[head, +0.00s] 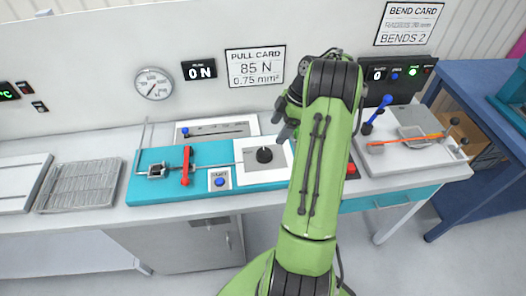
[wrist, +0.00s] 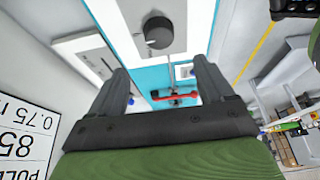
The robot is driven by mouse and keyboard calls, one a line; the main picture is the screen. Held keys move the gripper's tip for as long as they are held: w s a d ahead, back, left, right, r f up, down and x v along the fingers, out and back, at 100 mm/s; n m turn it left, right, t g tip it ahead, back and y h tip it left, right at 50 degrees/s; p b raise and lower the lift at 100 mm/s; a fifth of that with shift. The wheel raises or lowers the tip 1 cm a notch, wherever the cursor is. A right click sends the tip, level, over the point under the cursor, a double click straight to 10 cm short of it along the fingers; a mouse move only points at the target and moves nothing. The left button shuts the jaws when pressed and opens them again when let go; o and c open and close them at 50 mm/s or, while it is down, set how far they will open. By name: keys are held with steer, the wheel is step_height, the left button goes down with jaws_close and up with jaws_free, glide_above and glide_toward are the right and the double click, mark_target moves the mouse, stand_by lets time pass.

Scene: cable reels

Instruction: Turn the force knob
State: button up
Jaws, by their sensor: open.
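The force knob looks to be the black round knob (head: 264,155) on a white plate at the right part of the teal pull-test fixture. It also shows in the wrist view as a dark cylinder (wrist: 158,32), ahead of the fingertips. My gripper (head: 284,132) is above and just right of the knob in the head view, apart from it. In the wrist view my gripper (wrist: 162,72) is open, with nothing between its fingers. The force display (head: 199,69) reads 0 N. The pull card (head: 255,67) reads 85 N, 0.75 mm².
A red lever (head: 186,166) and a blue button (head: 220,182) are left of the knob. A round gauge (head: 153,84) is on the back wall. A red button (head: 351,168) and the bend fixture (head: 410,150) are to the right, partly behind my arm.

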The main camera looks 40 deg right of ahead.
mark_target(265, 152)
steer(key=b+x, duration=0.1)
steer(key=x, duration=1)
steer(key=shift+w+f, duration=0.1)
steer(key=shift+f, duration=0.1)
steer(key=shift+c, duration=0.5)
steer(key=c, duration=0.9)
